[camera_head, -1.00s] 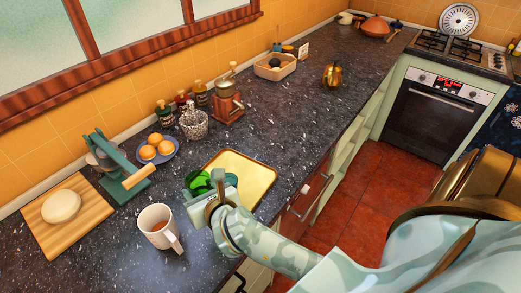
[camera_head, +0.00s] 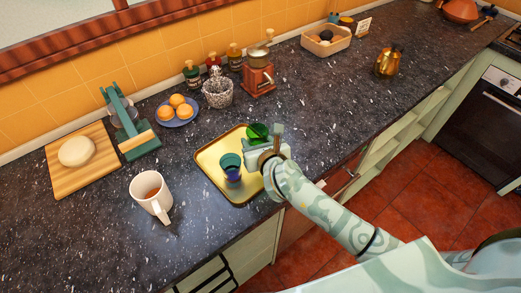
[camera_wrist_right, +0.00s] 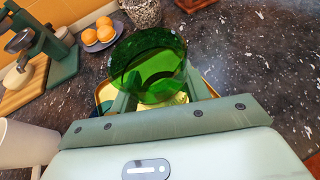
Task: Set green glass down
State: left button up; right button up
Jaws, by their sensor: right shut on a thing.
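My right gripper (camera_head: 252,144) is shut on the green glass (camera_head: 258,130). The glass is clear, deep green and round, and it also shows between the fingers in the right wrist view (camera_wrist_right: 150,65). The gripper holds it over the far right part of the gold tray (camera_head: 212,179). I cannot tell whether the glass touches the tray. My left gripper is not in view.
A white mug (camera_head: 150,194) stands left of the tray. Behind are a blue plate of oranges (camera_head: 177,108), a silver textured cup (camera_head: 217,92) and a red grinder (camera_head: 258,76). A cutting board (camera_head: 84,180) with dough lies far left.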

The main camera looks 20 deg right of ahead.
jog(key=w+f, duration=0.1)
jog(key=w+d+f, duration=0.1)
jog(key=f, duration=0.1)
jog(key=shift+d+b, duration=0.1)
jog(key=shift+b, duration=0.3)
jog(key=f, duration=0.2)
jog(key=f+b, duration=0.1)
jog(key=shift+w+d+f, duration=0.3)
jog(key=shift+f, duration=0.2)
jog(key=shift+f, duration=0.15)
jog(key=o, duration=1)
jog(key=shift+o, duration=0.2)
jog(key=shift+r, duration=0.2)
jog(key=shift+s+r, duration=0.15)
jog(key=shift+s, duration=0.2)
jog(key=p+v, duration=0.2)
jog(key=v, duration=0.9)
jog(key=shift+s, duration=0.15)
